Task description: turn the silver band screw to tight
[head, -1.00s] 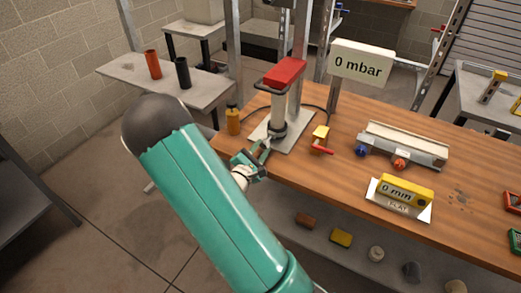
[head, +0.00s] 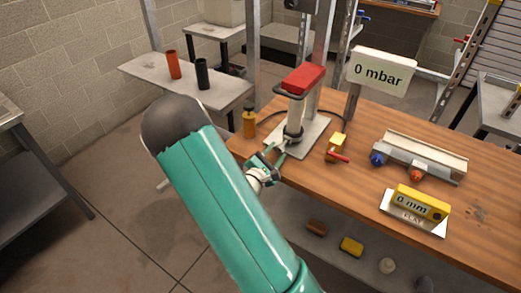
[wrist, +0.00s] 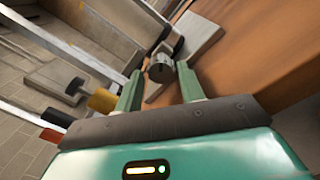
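A short grey cylinder with a round face, which looks like the silver band screw (wrist: 160,69), shows just beyond and between my fingertips in the wrist view. My gripper (wrist: 158,78) is open, with one green finger on each side of it. I cannot tell whether either finger touches it. In the head view my gripper (head: 272,156) is at the near-left table edge, beside the foot of the red-topped upright unit (head: 297,110). A dark and silver band (head: 293,132) circles that unit's foot. The screw cannot be made out there.
The unit stands on a grey plate (head: 312,138) on the wooden table (head: 340,185). An amber bottle (head: 249,124) stands to its left.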

